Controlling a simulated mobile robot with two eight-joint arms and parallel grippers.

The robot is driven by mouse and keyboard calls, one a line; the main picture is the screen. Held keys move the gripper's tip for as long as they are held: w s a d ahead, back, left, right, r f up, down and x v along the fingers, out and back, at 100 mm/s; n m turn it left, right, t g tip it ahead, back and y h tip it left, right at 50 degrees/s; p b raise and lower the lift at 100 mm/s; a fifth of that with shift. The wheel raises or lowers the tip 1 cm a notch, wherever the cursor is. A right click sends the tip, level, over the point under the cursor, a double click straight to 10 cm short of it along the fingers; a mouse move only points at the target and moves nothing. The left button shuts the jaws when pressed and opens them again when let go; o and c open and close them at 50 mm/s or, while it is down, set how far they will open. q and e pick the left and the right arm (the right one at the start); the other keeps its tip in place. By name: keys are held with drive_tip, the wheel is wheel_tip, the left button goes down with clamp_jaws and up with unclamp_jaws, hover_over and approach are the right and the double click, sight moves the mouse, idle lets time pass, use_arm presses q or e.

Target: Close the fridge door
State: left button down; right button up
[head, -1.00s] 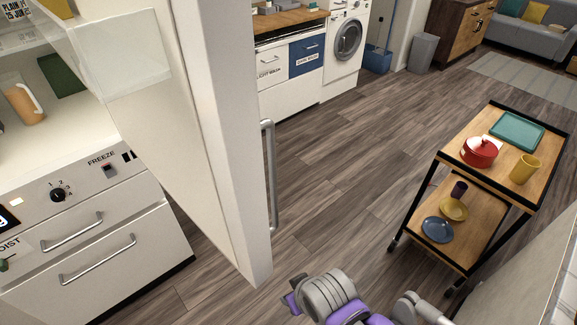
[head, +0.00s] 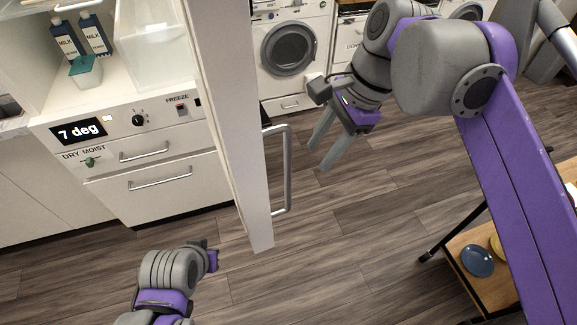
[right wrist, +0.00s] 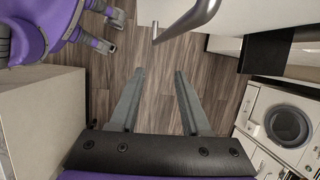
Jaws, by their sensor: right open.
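The fridge (head: 160,112) stands at the left of the head view, its lit inside showing. Its white door (head: 228,120) stands open, edge toward me, with a grey bar handle (head: 288,172) on its right face. My right gripper (head: 318,157) is open and empty, to the right of the handle and apart from it. In the right wrist view the handle (right wrist: 190,20) is beyond the fingertips (right wrist: 166,75), with nothing between them. My left gripper (head: 212,252) is low, left of the door's bottom edge. Its fingers look apart in the right wrist view (right wrist: 112,30).
Milk cartons (head: 78,36) and a teal-lidded container (head: 86,72) are in the fridge. A washing machine (head: 290,45) stands behind the door. A wooden cart (head: 490,285) with a blue plate (head: 477,260) is at lower right. The wood floor between is clear.

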sight(288, 172)
wheel_tip(288, 172, up, 4)
drive_tip(key=a+m+g, duration=0.1)
drive_tip(key=a+m, duration=0.1)
drive_tip(key=a, duration=0.1)
drive_tip(key=shift+y, duration=0.4)
drive_tip(key=x, duration=1)
drive_tip(key=shift+s+d+f+b, duration=0.15)
drive_tip(key=shift+d+f+b, duration=0.15)
drive_tip(key=shift+d+b, duration=0.1)
clamp_jaws()
